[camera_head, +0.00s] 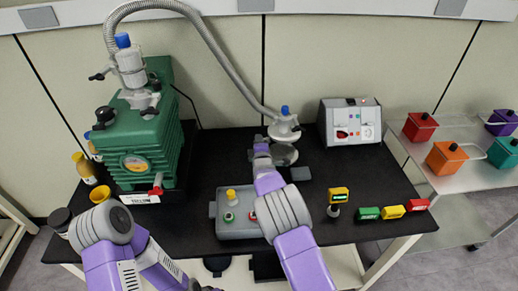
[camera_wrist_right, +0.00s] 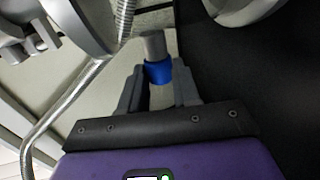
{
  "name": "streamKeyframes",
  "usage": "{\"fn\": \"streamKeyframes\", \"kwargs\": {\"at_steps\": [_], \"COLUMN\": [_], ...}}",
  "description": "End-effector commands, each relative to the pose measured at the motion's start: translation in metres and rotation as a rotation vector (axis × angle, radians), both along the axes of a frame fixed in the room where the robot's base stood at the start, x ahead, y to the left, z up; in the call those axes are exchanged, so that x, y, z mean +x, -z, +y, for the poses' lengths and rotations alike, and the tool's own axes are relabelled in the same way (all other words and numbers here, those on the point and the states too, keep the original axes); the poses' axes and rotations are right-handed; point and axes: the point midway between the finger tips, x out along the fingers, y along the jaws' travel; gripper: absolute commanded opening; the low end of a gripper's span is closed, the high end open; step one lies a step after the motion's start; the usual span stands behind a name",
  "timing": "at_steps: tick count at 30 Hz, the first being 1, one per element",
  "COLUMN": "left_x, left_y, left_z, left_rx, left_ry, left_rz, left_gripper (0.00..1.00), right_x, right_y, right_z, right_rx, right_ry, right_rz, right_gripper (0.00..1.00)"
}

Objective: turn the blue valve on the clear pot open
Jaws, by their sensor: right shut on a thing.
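The clear pot (camera_head: 284,155) stands at the back middle of the black bench, under a pale metal top with a blue cap (camera_head: 285,109). My right gripper (camera_head: 262,143) is at the pot's left side in the head view. In the right wrist view its two fingers (camera_wrist_right: 158,92) are shut on the blue valve (camera_wrist_right: 158,72), a blue collar with a grey cylindrical end. In the head view the gripper hides this valve. How far the valve is turned cannot be told. My left gripper is out of view; only the left arm shows.
A green pump (camera_head: 138,145) stands at the left, with a grey hose (camera_head: 215,45) arching to the pot's top. A control box (camera_head: 350,122) is behind right. A grey button box (camera_head: 235,222) sits near my right forearm. Small coloured blocks (camera_head: 392,212) lie at the right.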

Motion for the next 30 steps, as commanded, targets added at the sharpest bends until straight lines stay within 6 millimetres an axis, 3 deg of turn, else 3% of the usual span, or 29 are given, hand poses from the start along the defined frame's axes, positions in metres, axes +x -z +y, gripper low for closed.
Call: {"fn": "streamKeyframes", "kwargs": {"at_steps": [9, 10, 15, 25, 30], "left_x": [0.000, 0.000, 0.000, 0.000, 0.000], "left_y": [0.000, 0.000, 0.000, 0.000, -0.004], "left_z": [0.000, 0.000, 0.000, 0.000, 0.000], "left_rx": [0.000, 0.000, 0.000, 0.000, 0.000], "left_ry": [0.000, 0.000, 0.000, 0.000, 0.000], "left_rz": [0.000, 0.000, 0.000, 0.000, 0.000], "left_gripper": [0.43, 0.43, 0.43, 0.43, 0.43], "right_x": [0.000, 0.000, 0.000, -0.002, -0.016], "right_y": [-0.001, -0.001, 0.000, -0.001, -0.005], "right_z": [0.000, 0.000, 0.000, 0.000, 0.001], "right_rx": [-0.001, -0.001, 0.000, 0.000, 0.000], "right_ry": [0.000, 0.000, 0.000, 0.000, 0.000], "right_rz": [-0.004, -0.004, -0.004, -0.004, -0.003], "right_gripper": [0.01, 0.33, 0.57, 0.57, 0.57]}}
